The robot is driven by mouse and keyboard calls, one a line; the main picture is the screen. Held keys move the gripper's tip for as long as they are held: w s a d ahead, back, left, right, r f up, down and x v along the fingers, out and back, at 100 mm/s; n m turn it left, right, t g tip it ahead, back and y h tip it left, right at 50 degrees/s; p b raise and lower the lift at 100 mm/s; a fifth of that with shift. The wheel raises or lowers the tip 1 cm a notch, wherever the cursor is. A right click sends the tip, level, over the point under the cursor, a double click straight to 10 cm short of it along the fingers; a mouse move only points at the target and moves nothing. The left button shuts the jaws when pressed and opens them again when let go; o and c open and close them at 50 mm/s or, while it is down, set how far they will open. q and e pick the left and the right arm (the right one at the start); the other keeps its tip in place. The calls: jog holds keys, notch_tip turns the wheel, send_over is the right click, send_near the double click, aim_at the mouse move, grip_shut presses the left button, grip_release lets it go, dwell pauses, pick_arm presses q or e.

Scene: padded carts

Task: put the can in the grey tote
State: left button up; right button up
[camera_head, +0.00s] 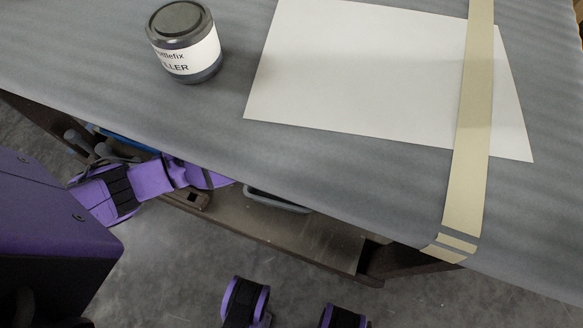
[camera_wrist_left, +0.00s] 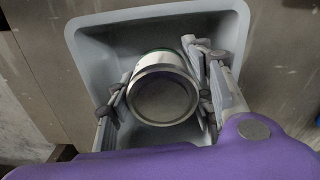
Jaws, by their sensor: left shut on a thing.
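In the left wrist view, my left gripper (camera_wrist_left: 159,97) is shut on a round metal can (camera_wrist_left: 165,93), with one finger on each side. The can is seen from its flat silver end, with a green edge at its far side. It is over or inside the grey tote (camera_wrist_left: 84,57); its height above the floor of the tote is hard to tell. In the head view, a strip of the grey tote (camera_head: 277,201) shows on the lower shelf, under the cart's top. The held can and the left fingertips are hidden there. My right gripper is not in view.
A dark tin with a white filler label (camera_head: 190,57) stands on the grey padded cart top (camera_head: 330,172). A white sheet (camera_head: 370,70) lies there under a beige strap (camera_head: 473,120). The top's edge overhangs the lower shelf (camera_head: 305,235). A blue container (camera_head: 125,139) shows partly at left.

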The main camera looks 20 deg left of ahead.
pick_arm(q)
jog(key=shift+s+d+f, duration=0.1)
jog(key=shift+f, duration=0.15)
notch_tip(320, 180, down, 4)
jog(key=shift+b, duration=1.1)
notch_tip(320, 180, down, 6)
jog(key=b, duration=0.2)
jog(key=shift+r+b, duration=0.1)
jog(key=shift+b, duration=0.25)
jog(key=shift+r, duration=0.15)
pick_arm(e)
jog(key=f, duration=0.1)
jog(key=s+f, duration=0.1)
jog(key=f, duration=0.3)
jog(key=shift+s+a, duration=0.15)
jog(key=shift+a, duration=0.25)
pick_arm(q)
jog(key=o, duration=1.4)
